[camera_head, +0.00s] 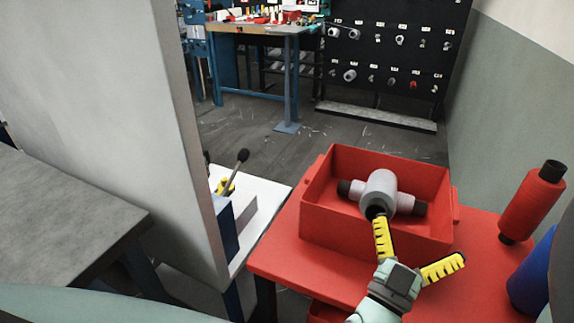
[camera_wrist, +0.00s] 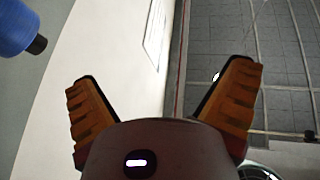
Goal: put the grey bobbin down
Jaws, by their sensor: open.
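Two grey bobbins with black ends are in the red bin (camera_head: 325,222). One grey bobbin (camera_head: 403,200) lies crosswise, with a black end showing at each side. The other grey bobbin (camera_head: 380,184) lies across it, one black end facing me. I cannot tell which one the task means. My gripper (camera_head: 422,240) is open and empty at the near side of the bin. Its left finger overlaps the near black end in the picture; whether they touch is unclear. In the wrist view my gripper (camera_wrist: 163,75) has its fingers spread with nothing between them.
The bin stands on a red table (camera_head: 462,275). A red bobbin (camera_head: 532,204) and a blue bobbin (camera_head: 533,278) are at the right; a blue bobbin (camera_wrist: 28,25) also shows in the wrist view. A tall grey panel (camera_head: 120,110) stands left. Open floor lies behind.

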